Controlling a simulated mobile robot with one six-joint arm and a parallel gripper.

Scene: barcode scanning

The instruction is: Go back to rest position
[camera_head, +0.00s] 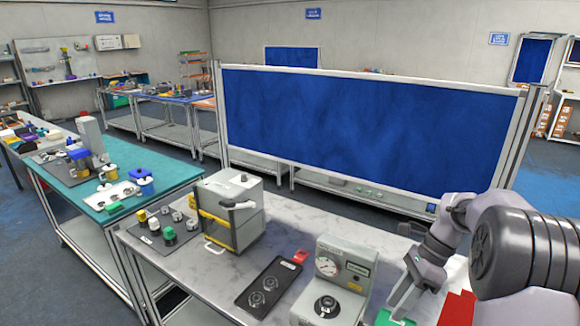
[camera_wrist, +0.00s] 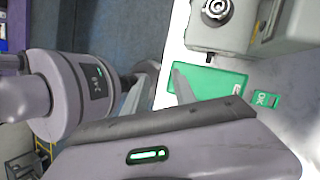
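My gripper (camera_head: 404,292) hangs low at the right end of the near table in the head view, above a green item. In the wrist view, its two fingers (camera_wrist: 164,76) stand apart with bare pale tabletop between them, and nothing shows held. A flat green pad (camera_wrist: 212,80) lies beside the right finger, with a small green tag (camera_wrist: 267,99) to its right. The green item (camera_head: 388,318) also shows at the bottom of the head view, partly cut off. My arm fills the lower right there and hides part of the table.
A grey gauge device (camera_head: 345,272) stands just left of my gripper. A black tray (camera_head: 270,286), a metal box with a handle (camera_head: 236,205) and a dark mat (camera_head: 150,236) with small parts lie farther left. A red item (camera_head: 457,308) is right. A blue panel (camera_head: 370,120) stands behind the table.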

